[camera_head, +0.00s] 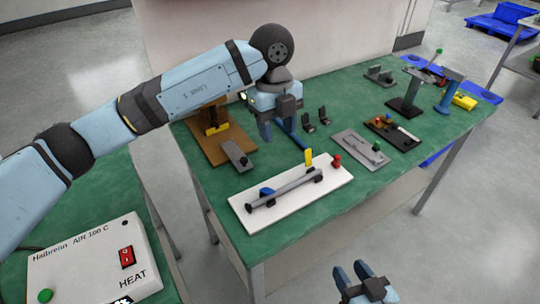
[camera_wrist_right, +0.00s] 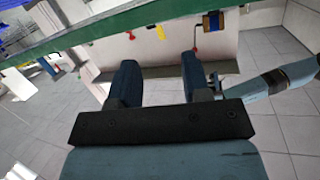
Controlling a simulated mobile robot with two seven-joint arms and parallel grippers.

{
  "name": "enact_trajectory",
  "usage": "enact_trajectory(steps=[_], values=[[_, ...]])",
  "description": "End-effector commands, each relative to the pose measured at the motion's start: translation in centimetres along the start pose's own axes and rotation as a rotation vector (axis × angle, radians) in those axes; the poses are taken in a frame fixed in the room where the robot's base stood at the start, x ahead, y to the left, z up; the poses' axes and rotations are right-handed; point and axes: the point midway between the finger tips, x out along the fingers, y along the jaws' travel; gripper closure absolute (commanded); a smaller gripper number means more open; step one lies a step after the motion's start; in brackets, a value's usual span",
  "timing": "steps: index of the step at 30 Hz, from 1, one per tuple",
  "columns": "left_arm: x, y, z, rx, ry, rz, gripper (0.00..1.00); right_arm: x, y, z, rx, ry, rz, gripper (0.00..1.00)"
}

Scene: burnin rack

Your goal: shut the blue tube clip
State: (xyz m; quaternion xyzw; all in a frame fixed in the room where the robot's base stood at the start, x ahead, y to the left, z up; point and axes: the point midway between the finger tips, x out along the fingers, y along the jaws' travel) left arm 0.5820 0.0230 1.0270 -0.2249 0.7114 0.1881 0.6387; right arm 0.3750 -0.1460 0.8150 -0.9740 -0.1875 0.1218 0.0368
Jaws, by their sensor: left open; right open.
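A white board (camera_head: 250,221) on the green bench carries a grey tube (camera_head: 285,189) lying lengthwise. The blue tube clip (camera_head: 266,191) is at the tube's left part; it is small here, and I cannot tell whether it is shut. A yellow clip (camera_head: 308,158) stands upright near the tube's right end. My left gripper (camera_head: 282,136) is open, pointing down above the bench behind the board, apart from the blue clip. My right gripper (camera_head: 353,270) is open and empty, off the bench's front edge. Its fingers also show in the right wrist view (camera_wrist_right: 160,78).
A red knob (camera_head: 336,160) stands at the board's right end. Behind are a grey plate (camera_head: 353,148), a black tray (camera_head: 401,139) and a wooden fixture (camera_head: 203,140). A white heater box (camera_head: 82,262) is at the lower left. Floor is clear around my right gripper.

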Motion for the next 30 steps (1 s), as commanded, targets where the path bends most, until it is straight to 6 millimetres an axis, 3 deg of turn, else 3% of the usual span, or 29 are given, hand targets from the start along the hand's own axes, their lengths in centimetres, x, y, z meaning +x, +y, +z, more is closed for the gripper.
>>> enact_trajectory(steps=[1, 7, 15, 23, 30], values=[[-1.7, 0.1, 0.3, -0.007, 0.042, 0.004, 0.51, -0.9, 0.1, -1.8, -0.007, -0.044, 0.017, 0.56], [-0.9, 1.0, 2.1, -0.020, 0.170, 0.005, 0.51, -3.3, 1.4, -1.6, -0.033, -0.198, 0.072, 0.56], [1.6, 3.0, 3.1, -0.036, 0.268, 0.011, 0.51, -5.9, 2.4, -0.4, -0.053, -0.332, 0.114, 0.56], [3.9, 3.4, 2.9, -0.038, 0.283, 0.012, 0.51, -6.2, 2.6, 0.1, -0.057, -0.351, 0.120, 0.56], [8.3, 3.4, 1.5, -0.039, 0.284, 0.014, 0.51, -6.4, 2.5, -0.5, -0.056, -0.350, 0.119, 0.56]])
